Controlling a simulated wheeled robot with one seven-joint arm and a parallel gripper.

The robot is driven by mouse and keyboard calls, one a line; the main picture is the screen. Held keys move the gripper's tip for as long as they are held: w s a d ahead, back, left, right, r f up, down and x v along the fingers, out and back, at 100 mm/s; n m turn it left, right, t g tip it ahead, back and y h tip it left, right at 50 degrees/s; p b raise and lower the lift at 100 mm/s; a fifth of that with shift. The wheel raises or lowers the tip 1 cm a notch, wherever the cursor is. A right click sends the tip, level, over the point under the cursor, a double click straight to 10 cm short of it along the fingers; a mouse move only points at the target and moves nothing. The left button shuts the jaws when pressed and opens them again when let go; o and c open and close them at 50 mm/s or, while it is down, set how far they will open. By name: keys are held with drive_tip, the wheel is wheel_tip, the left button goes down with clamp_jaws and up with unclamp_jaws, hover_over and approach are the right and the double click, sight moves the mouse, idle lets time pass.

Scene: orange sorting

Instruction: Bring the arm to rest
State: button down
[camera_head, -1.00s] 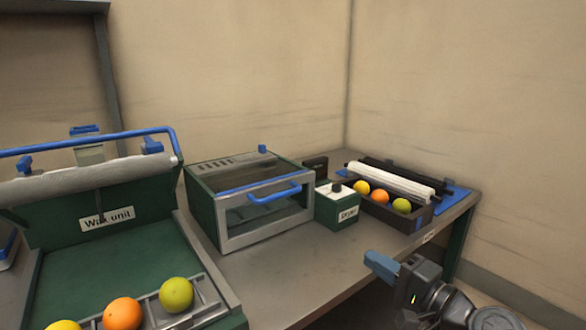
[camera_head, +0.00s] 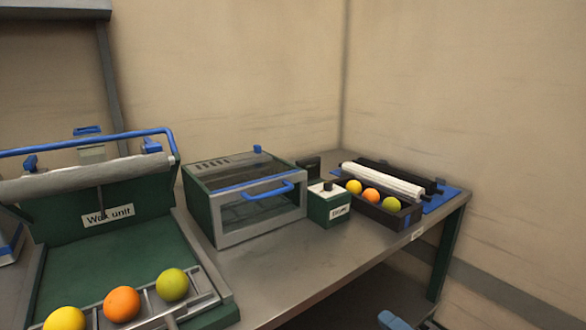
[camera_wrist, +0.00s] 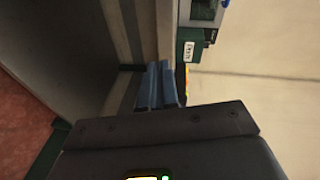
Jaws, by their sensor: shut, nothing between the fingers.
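My gripper (camera_head: 394,322) shows only as a blue finger part at the bottom edge of the head view, in front of the table and below its top. In the wrist view its two blue fingers (camera_wrist: 158,86) lie side by side, shut with nothing between them. The rest of my arm is out of the head view.
The table (camera_head: 265,292) carries an open wax unit (camera_head: 108,216) with several fruits, a closed glass-fronted box (camera_head: 247,205), a small green-and-white dryer box (camera_head: 328,206), and a dark tray (camera_head: 408,221) with three fruits. Floor space lies in front of the table.

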drive_tip(key=s+d+f+n+h+p, duration=0.1)
drive_tip(key=s+d+f+n+h, duration=0.15)
drive_tip(key=s, duration=0.85)
drive_tip(key=s+d+f+n+h+p, duration=0.1)
drive_tip(key=s+f+h, duration=0.2)
drive_tip(key=s, duration=0.9)
drive_tip(key=s+r+n+h+p, duration=0.1)
drive_tip(key=s+r+n, duration=0.2)
drive_tip(key=s+r, duration=0.3)
drive_tip(key=s+r+n+p, duration=0.1)
drive_tip(key=s+r+n, duration=0.3)
drive_tip(key=s, duration=0.9)
wheel_tip(320, 180, up, 4)
drive_tip(key=shift+f+h, duration=0.2)
drive_tip(key=shift+h, duration=0.15)
